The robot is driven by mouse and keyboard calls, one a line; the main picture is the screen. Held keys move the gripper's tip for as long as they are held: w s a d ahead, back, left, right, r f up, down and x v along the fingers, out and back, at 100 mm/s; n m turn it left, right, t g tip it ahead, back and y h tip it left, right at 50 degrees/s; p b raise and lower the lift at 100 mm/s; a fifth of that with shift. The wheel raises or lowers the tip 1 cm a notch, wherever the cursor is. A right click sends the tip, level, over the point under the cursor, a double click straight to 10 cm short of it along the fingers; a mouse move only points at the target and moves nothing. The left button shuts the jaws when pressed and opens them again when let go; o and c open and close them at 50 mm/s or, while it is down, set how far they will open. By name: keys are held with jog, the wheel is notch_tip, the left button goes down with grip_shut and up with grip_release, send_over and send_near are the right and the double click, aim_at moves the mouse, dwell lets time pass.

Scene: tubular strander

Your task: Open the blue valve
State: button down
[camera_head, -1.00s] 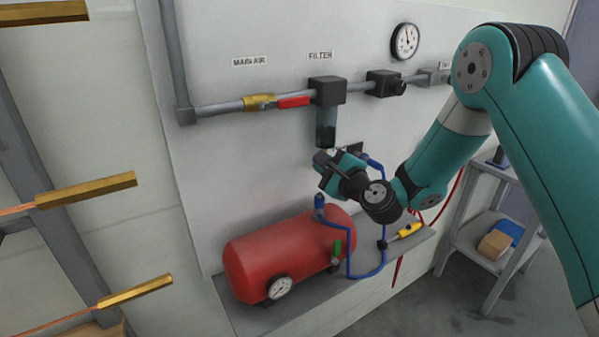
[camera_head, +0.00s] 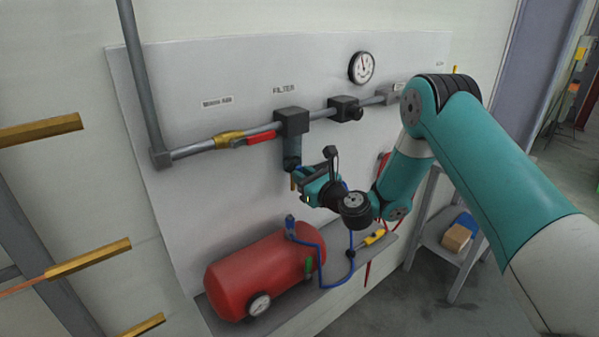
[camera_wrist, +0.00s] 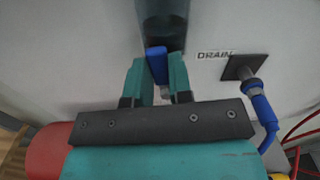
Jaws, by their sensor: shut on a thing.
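The blue valve handle (camera_wrist: 157,66) shows in the wrist view as a small upright blue lever just below the dark, clear filter bowl (camera_wrist: 162,22). My gripper (camera_wrist: 158,75) is shut on it, with one teal finger on each side. A small pale part shows below the handle, between the fingers. In the head view my gripper (camera_head: 297,184) is at the lower end of the filter bowl (camera_head: 292,148), under the black filter head (camera_head: 291,121).
A "DRAIN" label (camera_wrist: 215,54) and a black wall port (camera_wrist: 247,68) with a blue hose (camera_wrist: 262,108) are to the right. A red lever (camera_head: 254,141) is on the pipe at left.

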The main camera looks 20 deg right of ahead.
jog(key=shift+d+f+m+p, duration=0.25)
jog(key=shift+m+p, duration=0.1)
jog(key=shift+m, duration=0.35)
jog(key=shift+f, duration=0.1)
jog(key=c, duration=1)
grip_release()
jog(key=shift+d, duration=0.1)
jog(key=shift+r, duration=0.2)
jog(key=b+v, duration=1.7)
jog(key=b, duration=0.3)
jog(key=shift+s, duration=0.2)
